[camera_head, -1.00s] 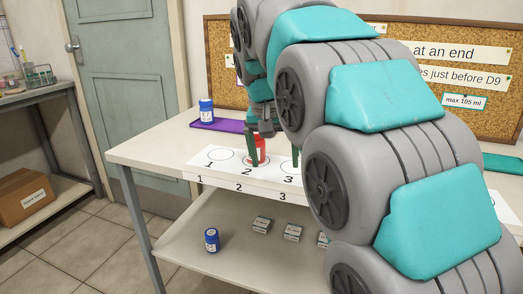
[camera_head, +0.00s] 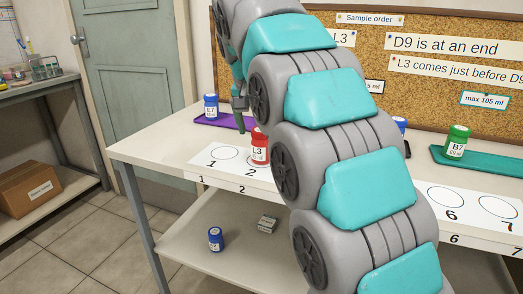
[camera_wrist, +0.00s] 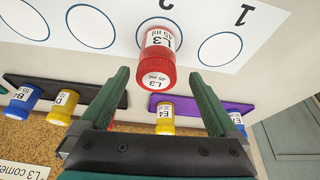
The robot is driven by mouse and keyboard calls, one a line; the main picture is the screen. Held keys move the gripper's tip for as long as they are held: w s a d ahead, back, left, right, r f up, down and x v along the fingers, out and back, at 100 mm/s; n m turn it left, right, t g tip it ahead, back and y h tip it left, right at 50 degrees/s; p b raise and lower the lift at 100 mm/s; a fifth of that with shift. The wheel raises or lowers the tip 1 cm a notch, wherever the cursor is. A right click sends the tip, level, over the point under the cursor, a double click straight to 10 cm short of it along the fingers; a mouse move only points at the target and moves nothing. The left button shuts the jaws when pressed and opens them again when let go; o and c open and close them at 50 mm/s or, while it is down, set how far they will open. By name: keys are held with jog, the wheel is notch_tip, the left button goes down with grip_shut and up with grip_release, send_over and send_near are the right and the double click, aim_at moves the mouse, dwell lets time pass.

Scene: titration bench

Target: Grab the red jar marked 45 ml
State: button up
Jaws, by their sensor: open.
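The red jar (camera_head: 260,148), labelled L3, stands upright on the white strip at circle 2. In the wrist view the red jar (camera_wrist: 158,65) shows its 45 ml label. My gripper (camera_wrist: 158,75) is open and empty, its fingertips spread to either side of the jar's near end in that picture. I cannot tell whether the jar is truly between the fingers; no contact shows. In the head view one dark green finger (camera_head: 240,118) shows above and left of the jar; my arm hides the rest of the gripper.
A blue jar (camera_head: 211,105) stands on a purple mat (camera_head: 228,122) behind the strip. A yellow E4 jar (camera_wrist: 165,115) is on that mat too. A green B7 jar (camera_head: 456,142) stands on a teal mat (camera_head: 485,160). Circle 1 (camera_wrist: 220,48) is empty. Another blue jar (camera_head: 215,239) is on the lower shelf.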

aim_at(262, 142)
jog(key=shift+w+d+f, duration=0.1)
jog(key=shift+d+f, duration=0.1)
jog(key=shift+f, duration=0.65)
jog(key=shift+p+x, duration=0.4)
jog(key=shift+x, duration=1.4)
jog(key=shift+c, duration=0.3)
jog(key=c, duration=1.4)
jog(key=shift+r, duration=0.15)
jog(key=shift+r+b, duration=0.3)
jog(key=shift+r, duration=1.3)
jog(key=s+d+r+b, duration=0.1)
jog(key=s+d+b, duration=0.1)
jog(key=s, duration=1.4)
jog(key=shift+d+r, duration=0.2)
jog(key=shift+d, duration=0.1)
